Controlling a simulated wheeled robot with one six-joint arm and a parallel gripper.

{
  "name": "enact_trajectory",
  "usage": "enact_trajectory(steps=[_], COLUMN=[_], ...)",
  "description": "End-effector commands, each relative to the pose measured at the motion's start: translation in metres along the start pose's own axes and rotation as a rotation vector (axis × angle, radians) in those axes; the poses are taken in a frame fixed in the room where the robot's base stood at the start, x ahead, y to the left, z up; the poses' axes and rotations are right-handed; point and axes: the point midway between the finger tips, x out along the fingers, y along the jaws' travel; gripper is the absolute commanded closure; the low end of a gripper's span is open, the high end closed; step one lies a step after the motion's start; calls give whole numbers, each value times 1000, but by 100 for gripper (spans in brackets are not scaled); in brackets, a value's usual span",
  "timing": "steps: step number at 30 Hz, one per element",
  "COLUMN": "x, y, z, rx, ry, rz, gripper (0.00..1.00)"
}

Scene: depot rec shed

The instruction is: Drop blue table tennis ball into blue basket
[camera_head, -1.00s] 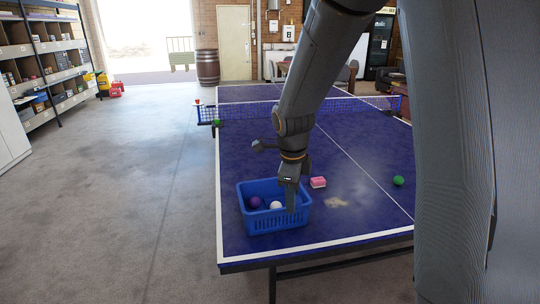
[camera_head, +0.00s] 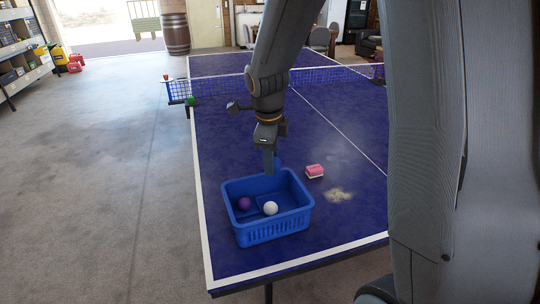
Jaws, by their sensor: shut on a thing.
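The blue basket (camera_head: 270,232) stands on the near end of the blue table tennis table. It holds a purple ball (camera_head: 244,203) and a white ball (camera_head: 270,208). My gripper (camera_head: 270,168) points down over the basket's back part, its fingertips near the level of the rim in the picture; the exact height is hard to tell. It is shut on a small blue thing (camera_head: 278,160), mostly hidden behind the fingers, which looks like the blue table tennis ball.
A green ball (camera_head: 191,101) is near the net (camera_head: 225,86) at the left edge. The table (camera_head: 230,130) is otherwise mostly clear.

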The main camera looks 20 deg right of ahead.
Motion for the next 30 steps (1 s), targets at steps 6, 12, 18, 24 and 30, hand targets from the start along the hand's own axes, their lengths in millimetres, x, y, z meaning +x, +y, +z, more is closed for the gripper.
enact_trajectory(steps=[6, 12, 18, 24, 30], x=[23, 45, 53, 53, 53], y=[5, 8, 10, 10, 10], z=[1, 0, -1, -1, -1], rx=[-3, -1, 1, 2, 2], ry=[0, 0, 0, 0, 0], rz=[1, 0, 0, 0, 0], gripper=[84, 84, 84, 84, 41])
